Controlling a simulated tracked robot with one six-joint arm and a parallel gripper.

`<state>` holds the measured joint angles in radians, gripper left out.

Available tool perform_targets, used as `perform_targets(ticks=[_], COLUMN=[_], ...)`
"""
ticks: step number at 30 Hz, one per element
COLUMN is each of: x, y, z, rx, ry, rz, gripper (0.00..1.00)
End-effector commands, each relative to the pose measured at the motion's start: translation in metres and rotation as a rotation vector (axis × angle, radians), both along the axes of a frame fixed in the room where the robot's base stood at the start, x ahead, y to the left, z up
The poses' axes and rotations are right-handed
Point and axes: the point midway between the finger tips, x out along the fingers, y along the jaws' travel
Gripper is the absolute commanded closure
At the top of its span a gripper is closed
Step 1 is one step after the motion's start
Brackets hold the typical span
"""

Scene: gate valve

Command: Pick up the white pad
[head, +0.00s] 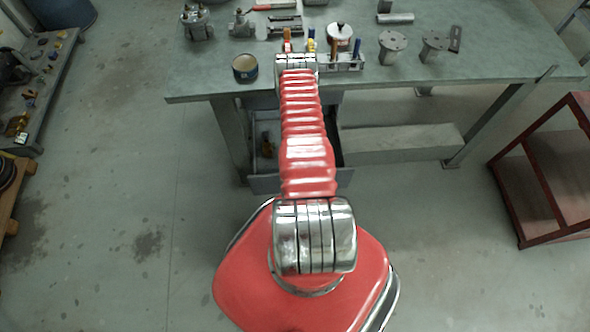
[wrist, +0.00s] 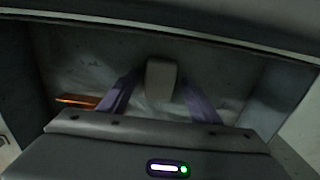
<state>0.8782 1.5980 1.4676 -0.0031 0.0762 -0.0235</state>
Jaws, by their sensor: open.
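In the wrist view, my gripper (wrist: 160,97) is open, with its two purplish fingers spread and pointing into a drawer. A pale, crumpled-looking patch (wrist: 228,103), which may be the white pad, lies on the drawer floor behind and between the fingers. Its edges are unclear in the dim light. A grey-beige block shape (wrist: 161,78) shows between the fingers, touching neither. I cannot tell whether it is a separate thing. In the head view, my red arm hides the gripper and most of the pulled-out drawer (head: 343,165) below the bench.
An orange item (wrist: 77,101) lies left of the fingers. The drawer walls (wrist: 275,95) are close on both sides. Above is the bench (head: 215,85) with a tin (head: 245,68), a tool rack (head: 345,62) and flanged parts (head: 392,45). A red cart (head: 545,170) stands right.

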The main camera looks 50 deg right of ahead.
Motion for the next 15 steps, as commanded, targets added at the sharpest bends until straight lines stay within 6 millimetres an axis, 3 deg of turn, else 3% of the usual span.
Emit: perform_targets(ticks=[7, 15], x=[0.0001, 0.0003], y=[0.0, 0.0], z=[0.0002, 0.0002], rx=[0.0, 0.0], ry=[0.0, 0.0], rz=[0.0, 0.0], gripper=[0.43, 0.62])
